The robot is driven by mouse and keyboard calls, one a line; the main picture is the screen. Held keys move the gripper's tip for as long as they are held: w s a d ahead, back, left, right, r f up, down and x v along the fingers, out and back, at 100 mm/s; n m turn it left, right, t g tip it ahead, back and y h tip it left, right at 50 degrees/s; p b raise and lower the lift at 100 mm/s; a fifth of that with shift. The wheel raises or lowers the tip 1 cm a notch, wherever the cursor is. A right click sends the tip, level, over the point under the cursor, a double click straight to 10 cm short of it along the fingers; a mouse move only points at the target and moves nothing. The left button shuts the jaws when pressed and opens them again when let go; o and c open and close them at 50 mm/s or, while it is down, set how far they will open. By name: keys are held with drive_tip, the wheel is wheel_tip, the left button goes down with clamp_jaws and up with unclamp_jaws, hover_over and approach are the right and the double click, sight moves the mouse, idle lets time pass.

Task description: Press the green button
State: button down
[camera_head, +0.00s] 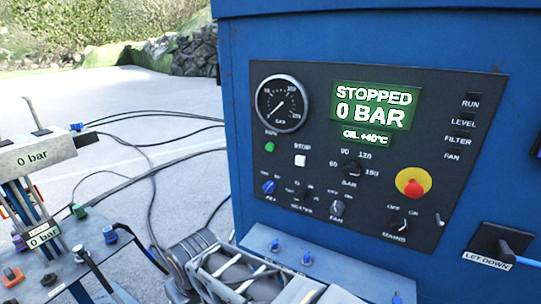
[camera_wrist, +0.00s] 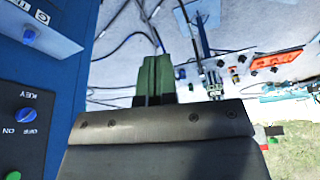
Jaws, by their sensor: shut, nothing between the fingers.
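The green button (camera_head: 270,147) is a small round button under the label RUN, on the dark control panel (camera_head: 330,110) of the blue cabinet. In the wrist view, which is upside down, part of a green button (camera_wrist: 13,175) shows at the bottom left edge, below the blue KEY knob (camera_wrist: 27,116). My gripper (camera_wrist: 156,60) shows in the wrist view with its dark green fingers shut and nothing between them. It is to the side of the panel, apart from the button. I cannot make out the fingertips in the head view.
A white STOP button (camera_head: 300,160) sits right of the green one. The panel has a gauge (camera_head: 283,103), a display (camera_head: 375,106), a red emergency knob (camera_head: 413,183) and several dials. A ledge with blue valves (camera_head: 307,257) juts out below. Cables (camera_head: 150,145) lie on the ground.

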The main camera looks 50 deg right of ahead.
sight(270, 147)
drive_tip(key=w+d+r+n+h, duration=0.4)
drive_tip(key=d+n+h, duration=0.1)
drive_tip(key=d+n, duration=0.2)
drive_tip(key=w+d+r+n+h+p, duration=0.1)
drive_tip(key=w+d+r+n+h, duration=0.3)
drive_tip(key=d, duration=0.6)
drive_tip(key=w+d+r+n+h+p, duration=0.1)
drive_tip(key=w+d+r+n+h, duration=0.4)
drive_tip(key=d+n+h, duration=0.3)
drive_tip(key=shift+w+d+n+t, duration=0.2)
drive_tip(key=shift+d+n+t, duration=0.2)
drive_tip(key=shift+d+n, duration=0.35)
drive_tip(key=shift+d, duration=0.1)
drive_tip(key=p+x, duration=0.3)
drive_tip(key=x, duration=1)
drive_tip(key=shift+d+r, duration=0.25)
drive_tip(key=shift+d, duration=0.1)
drive_tip(key=shift+w, duration=0.1)
